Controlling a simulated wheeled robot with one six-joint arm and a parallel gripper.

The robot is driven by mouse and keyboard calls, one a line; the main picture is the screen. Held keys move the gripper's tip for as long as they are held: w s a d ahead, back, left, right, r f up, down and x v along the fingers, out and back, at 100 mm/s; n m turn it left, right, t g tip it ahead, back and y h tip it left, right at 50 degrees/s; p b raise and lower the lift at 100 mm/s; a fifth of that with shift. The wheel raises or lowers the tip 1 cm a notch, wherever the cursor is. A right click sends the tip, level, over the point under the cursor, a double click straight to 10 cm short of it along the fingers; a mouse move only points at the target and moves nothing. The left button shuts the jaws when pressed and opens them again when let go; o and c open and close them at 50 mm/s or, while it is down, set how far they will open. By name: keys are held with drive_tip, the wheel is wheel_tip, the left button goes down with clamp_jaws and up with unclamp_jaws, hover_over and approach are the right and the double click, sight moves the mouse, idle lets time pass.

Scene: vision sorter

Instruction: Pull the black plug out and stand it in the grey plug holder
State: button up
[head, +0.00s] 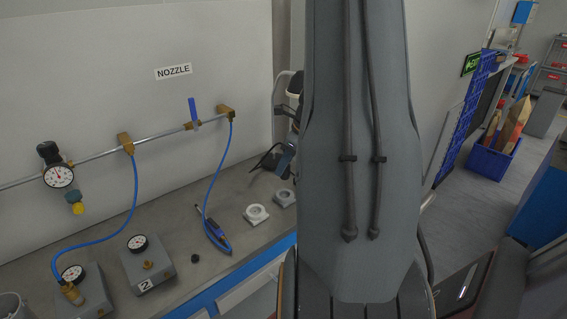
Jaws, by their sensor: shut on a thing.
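My gripper (284,172) shows small and partly hidden behind my own large grey arm link, above the back of the bench. It is shut; the dark piece at its jaws looks like the black plug, but its outline is too small to make out. The grey plug holder (285,198) stands on the bench just below the gripper, its right side close to my arm's edge. I cannot tell whether the plug touches it. The grey block marked 2 (148,270) has a gauge and a brass port with no hose on it.
A pale ring-shaped holder (256,214) sits left of the grey one. A blue-hosed nozzle tool (214,230) and a small black piece (195,258) lie on the bench. Another gauge block (92,292) has a blue hose attached. A pipe with valves runs along the wall.

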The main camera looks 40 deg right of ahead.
drive_tip(key=b, duration=0.3)
hover_over(279, 193)
drive_tip(key=s, duration=0.2)
drive_tip(key=shift+w+d+f, duration=0.1)
drive_tip(key=shift+d+f, duration=0.1)
drive_tip(key=shift+f, duration=1.1)
drive_tip(key=shift+d+f, duration=0.2)
drive_tip(key=shift+f, duration=1.1)
drive_tip(key=shift+f, duration=0.75)
drive_tip(key=shift+f+b, duration=0.55)
drive_tip(key=shift+f, duration=0.4)
idle(1.1)
drive_tip(key=o, duration=1.3)
drive_tip(key=shift+c, duration=0.2)
drive_tip(key=shift+r, duration=0.1)
drive_tip(key=b+v, duration=0.1)
drive_tip(key=v, duration=0.6)
drive_tip(key=shift+r, duration=0.35)
